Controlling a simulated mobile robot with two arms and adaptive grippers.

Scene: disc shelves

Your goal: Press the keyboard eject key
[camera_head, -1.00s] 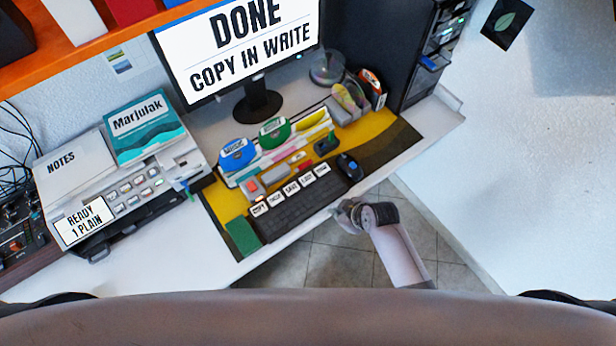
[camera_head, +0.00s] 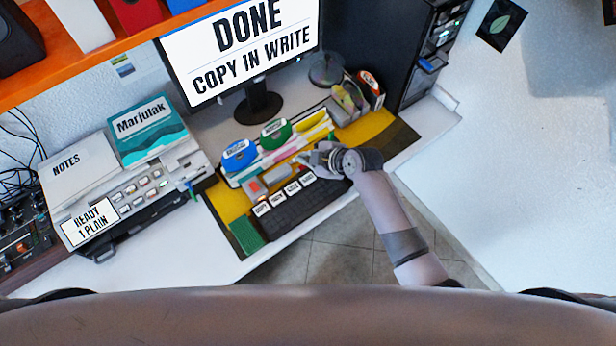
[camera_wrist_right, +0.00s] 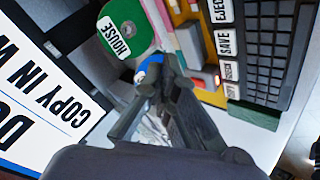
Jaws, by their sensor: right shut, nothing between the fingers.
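The dark keyboard (camera_head: 290,212) lies at the desk's front edge with a row of white labelled keys along its back. The eject key (camera_head: 307,179) reads as the fourth label from the left. It also shows in the wrist view (camera_wrist_right: 220,11), cut by the top edge. My right gripper (camera_head: 314,158) is shut and empty, reaching in from the right above the keyboard's back right end. It covers the label beyond eject. In the wrist view its fingers (camera_wrist_right: 160,78) point toward a green disc, with the key row to their right. My left gripper is not in view.
A blue disc (camera_head: 238,156) and a green disc (camera_head: 275,131) stand behind the keyboard. The monitor (camera_head: 240,50) reads "DONE COPY IN WRITE". A printer-like machine (camera_head: 75,172) stands left, a dark tower (camera_head: 388,45) right. Bare white desk (camera_head: 165,240) lies front left.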

